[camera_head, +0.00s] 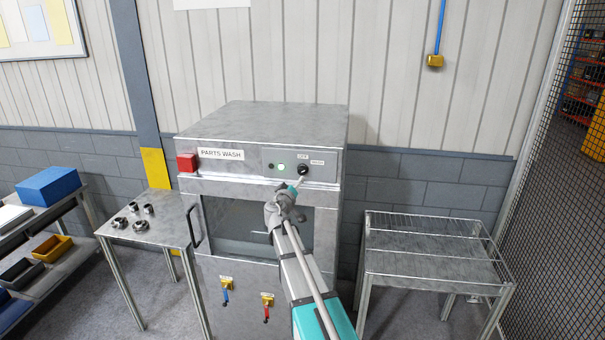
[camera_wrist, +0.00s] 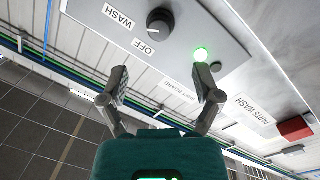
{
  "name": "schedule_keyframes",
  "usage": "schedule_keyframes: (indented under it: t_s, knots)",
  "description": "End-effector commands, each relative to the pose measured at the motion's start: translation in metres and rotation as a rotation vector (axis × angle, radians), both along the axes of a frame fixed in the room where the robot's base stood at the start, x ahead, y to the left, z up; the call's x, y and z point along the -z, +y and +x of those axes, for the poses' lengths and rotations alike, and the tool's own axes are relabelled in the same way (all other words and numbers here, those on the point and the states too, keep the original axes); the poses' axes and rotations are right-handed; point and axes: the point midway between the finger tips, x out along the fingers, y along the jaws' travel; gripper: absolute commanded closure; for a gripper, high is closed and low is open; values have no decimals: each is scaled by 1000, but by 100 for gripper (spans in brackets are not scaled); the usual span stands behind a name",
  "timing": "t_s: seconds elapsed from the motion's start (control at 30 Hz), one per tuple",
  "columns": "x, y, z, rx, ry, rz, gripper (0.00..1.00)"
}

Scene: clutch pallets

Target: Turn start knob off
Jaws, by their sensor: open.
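The black round start knob (camera_head: 304,170) sits on the right of the grey control panel on the parts washer's front. Labels OFF and WASH stand beside it. In the wrist view the knob (camera_wrist: 160,22) is at the top, with a small pale mark on its edge; which label it points at is not clear. My gripper (camera_head: 298,186) is just below the knob in the head view. In the wrist view my gripper (camera_wrist: 160,82) is open and empty, its two fingers apart and short of the knob. Nothing is between the fingers.
A green lamp (camera_head: 281,167) glows left of the knob. A red button box (camera_head: 187,162) is at the washer's left. A table with metal parts (camera_head: 163,229) stands left, an empty wire-topped rack (camera_head: 425,246) right. A door handle (camera_head: 193,227) sticks out below.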

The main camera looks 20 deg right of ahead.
Motion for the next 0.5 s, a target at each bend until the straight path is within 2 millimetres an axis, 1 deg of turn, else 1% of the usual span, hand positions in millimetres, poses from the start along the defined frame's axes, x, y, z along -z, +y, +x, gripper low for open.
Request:
schedule_keyframes:
  t_s: [0.03,0.1,0.5]
  knots:
    - [0,-6,10,1,0,0,18]
    - [0,-13,18,1,0,0,18]
    - [0,-50,62,1,0,0,18]
